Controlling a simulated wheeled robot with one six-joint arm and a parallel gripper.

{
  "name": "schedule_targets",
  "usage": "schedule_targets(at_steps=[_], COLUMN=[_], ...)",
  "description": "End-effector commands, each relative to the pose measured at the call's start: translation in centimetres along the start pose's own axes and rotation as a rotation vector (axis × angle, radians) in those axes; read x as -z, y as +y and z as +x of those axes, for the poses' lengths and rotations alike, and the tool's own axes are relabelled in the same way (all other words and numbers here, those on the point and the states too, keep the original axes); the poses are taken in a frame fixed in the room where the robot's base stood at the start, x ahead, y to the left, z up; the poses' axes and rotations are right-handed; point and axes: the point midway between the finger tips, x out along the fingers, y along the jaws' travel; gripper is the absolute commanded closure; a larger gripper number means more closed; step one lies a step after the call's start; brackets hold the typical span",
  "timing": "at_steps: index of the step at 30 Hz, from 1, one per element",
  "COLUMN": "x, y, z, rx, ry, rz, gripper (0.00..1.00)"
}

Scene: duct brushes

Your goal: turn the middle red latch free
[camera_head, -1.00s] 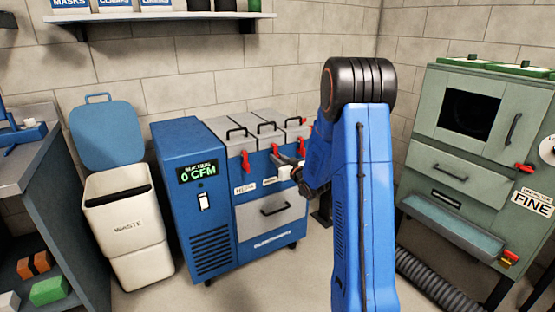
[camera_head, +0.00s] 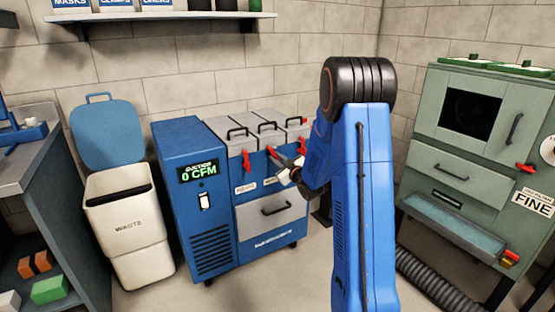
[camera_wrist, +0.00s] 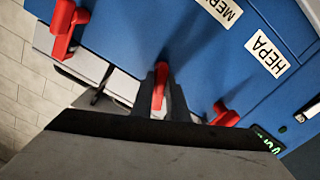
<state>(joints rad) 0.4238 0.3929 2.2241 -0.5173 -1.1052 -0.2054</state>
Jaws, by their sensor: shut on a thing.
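The middle red latch (camera_head: 271,152) is on the front of the blue filter unit (camera_head: 238,207), below the middle grey lid. In the wrist view the middle latch (camera_wrist: 160,85) stands between my two dark fingers, which are closed on it. My gripper (camera_head: 287,163) reaches the unit's front from the right in the head view, and my wrist covers part of that front. The latch's lower part is hidden by the fingers.
Neighbouring red latches sit on either side in the wrist view, one at the left (camera_wrist: 64,27) and one at the right (camera_wrist: 224,116). A waste bin (camera_head: 130,225) stands left of the unit. A green cabinet (camera_head: 470,150) stands at the right.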

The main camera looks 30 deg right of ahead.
Motion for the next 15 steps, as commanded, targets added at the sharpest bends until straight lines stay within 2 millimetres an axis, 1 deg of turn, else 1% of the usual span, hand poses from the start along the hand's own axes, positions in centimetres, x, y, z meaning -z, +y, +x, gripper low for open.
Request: schedule_targets(at_steps=[15], x=[-0.25], y=[-0.78], z=[-0.03], rx=[0.001], ry=[-0.001], rz=[-0.488], gripper=[1.00])
